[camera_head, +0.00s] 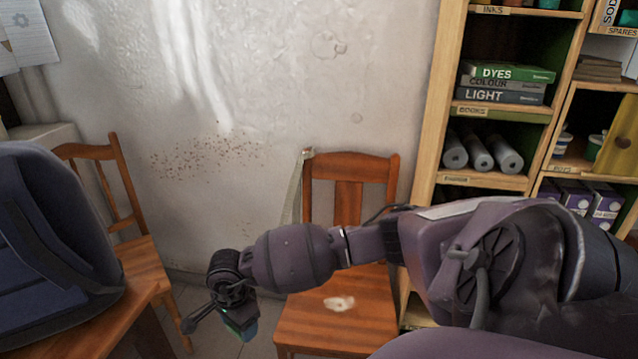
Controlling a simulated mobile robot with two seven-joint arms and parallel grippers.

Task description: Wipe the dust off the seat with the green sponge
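A wooden chair stands against the wall, and its seat (322,325) carries a pale patch of dust (339,303). My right arm comes in from the right and crosses in front of the chair's back and the rear of the seat. My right gripper (228,318) points down, to the left of the seat and apart from the dust. It appears shut on the green sponge (241,331), of which only a small green part shows at the fingers. My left gripper is out of view.
A second wooden chair (124,205) stands at the left, behind a dark blue backpack (50,250) on a wooden surface (85,335). A shelf (480,180) with books, paper rolls and boxes stands at the right. Some floor shows between the chairs.

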